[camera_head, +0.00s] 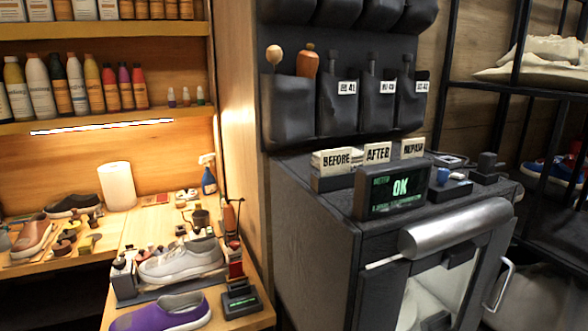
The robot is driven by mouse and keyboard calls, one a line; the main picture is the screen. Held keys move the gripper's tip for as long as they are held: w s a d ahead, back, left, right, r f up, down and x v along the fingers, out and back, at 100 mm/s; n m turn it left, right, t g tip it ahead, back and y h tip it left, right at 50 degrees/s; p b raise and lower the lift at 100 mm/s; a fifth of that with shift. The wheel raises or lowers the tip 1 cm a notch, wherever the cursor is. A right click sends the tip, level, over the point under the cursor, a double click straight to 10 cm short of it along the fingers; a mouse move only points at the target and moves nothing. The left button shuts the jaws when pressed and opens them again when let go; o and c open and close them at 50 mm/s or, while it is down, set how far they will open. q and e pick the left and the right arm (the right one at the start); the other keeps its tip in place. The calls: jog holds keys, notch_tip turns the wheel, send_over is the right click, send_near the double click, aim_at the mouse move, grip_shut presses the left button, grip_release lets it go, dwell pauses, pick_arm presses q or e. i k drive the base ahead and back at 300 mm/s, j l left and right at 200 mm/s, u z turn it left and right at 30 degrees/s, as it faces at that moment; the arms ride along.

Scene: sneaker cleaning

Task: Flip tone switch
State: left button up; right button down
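No part that I can clearly identify as the tone switch shows. A dark meter box (392,189) with a lit green "OK" on its screen stands on top of the black cabinet (340,235). A small dark device (449,190) with a blue part on top sits just right of the meter. Another small dark unit (487,168) stands farther right. On the wooden bench at lower left is a small box (240,300) with a green display. Its details are too small to read. I see neither gripper in this view.
A silver cylinder (455,229) lies along the cabinet's front edge. "BEFORE" (336,160) and "AFTER" (378,153) signs stand behind the meter. A grey shoe (182,262) and a purple shoe (165,315) are on the bench. A black rack stands at right.

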aim_at(456, 175)
jog(key=k+l, duration=0.15)
jog(key=l, duration=0.4)
jog(key=k+l+z, duration=0.1)
jog(key=l, duration=0.5)
jog(key=k+l, duration=0.15)
jog(key=l, duration=0.4)
jog(key=k+l, duration=0.1)
jog(key=l, duration=0.5)
jog(key=k+l+z, duration=0.1)
jog(key=l, duration=0.45)
